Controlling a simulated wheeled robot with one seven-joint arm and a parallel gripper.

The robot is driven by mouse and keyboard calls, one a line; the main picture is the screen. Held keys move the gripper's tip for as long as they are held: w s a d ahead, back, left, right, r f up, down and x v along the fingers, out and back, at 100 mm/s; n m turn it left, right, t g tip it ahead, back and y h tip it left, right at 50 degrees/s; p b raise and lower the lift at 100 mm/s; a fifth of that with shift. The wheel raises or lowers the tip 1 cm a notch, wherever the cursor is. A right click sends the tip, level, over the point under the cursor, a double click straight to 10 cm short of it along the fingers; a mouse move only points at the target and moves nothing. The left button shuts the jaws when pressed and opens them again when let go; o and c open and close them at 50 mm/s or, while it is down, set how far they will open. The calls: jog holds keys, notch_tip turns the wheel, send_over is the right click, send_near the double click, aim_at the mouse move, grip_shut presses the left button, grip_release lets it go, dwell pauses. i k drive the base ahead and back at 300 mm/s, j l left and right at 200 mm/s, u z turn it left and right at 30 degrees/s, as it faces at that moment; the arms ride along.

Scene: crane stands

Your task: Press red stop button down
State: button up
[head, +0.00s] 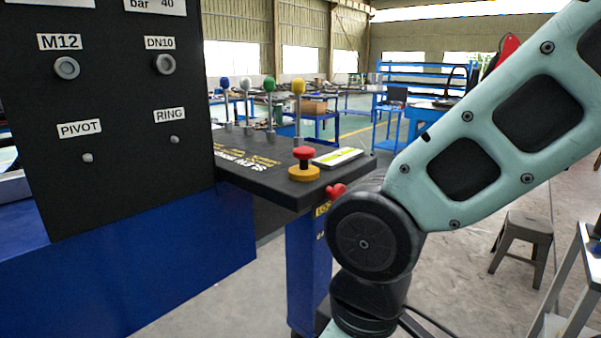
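The red stop button (303,153) is a red mushroom head on a short dark stem above a yellow round base (304,174). It stands raised near the front right corner of the black control shelf (262,186) in the head view. My arm crosses the right side of the view, with its dark elbow joint right of and below the shelf. My gripper is outside the view, so its state does not show.
Levers with blue, white, green and yellow knobs (298,87) stand behind the button. A white-green card (338,157) lies right of it. A red knob (336,191) sits on the shelf's front edge. A black labelled panel (110,150) rises at left. A stool (524,238) stands at right.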

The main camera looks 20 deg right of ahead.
aim_at(303, 153)
jog(key=k+j+u, duration=0.15)
jog(key=k, duration=0.5)
jog(key=i+l+u, duration=0.1)
jog(key=u, duration=0.3)
jog(key=l+u, duration=0.25)
jog(key=u, duration=0.15)
jog(key=l+u, duration=0.2)
jog(key=u, duration=0.25)
jog(key=i+l, duration=0.1)
jog(key=l, duration=1.15)
jog(key=i+l, duration=0.15)
jog(key=l, duration=0.45)
jog(key=i+l, duration=0.1)
jog(key=l, duration=0.55)
jog(key=i+l, duration=0.1)
jog(key=l, duration=0.5)
